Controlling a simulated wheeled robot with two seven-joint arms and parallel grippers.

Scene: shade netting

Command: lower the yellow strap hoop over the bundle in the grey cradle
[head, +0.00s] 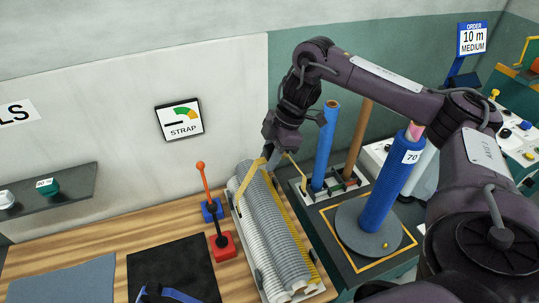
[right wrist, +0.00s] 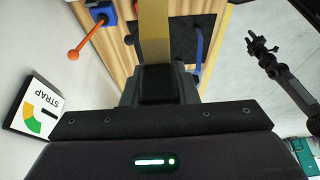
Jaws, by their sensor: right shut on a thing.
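My right gripper (head: 268,153) is shut on the top of the yellow strap hoop (head: 250,177) over the far end of the bundle. The hoop's sides slope down left and right; I cannot tell how far they reach around the bundle. The bundle (head: 268,225) is a long pale grey ribbed roll lying in the grey cradle (head: 318,290) on the bench. In the right wrist view the yellow strap (right wrist: 154,35) runs out from between my dark fingers (right wrist: 156,80). What seems to be my left gripper (right wrist: 260,45) is small at the right there, its jaws unclear.
A blue roll marked 70 (head: 385,190) stands on a grey disc at right, with a blue tube (head: 325,145) behind. A black mat (head: 170,265) lies at front left.

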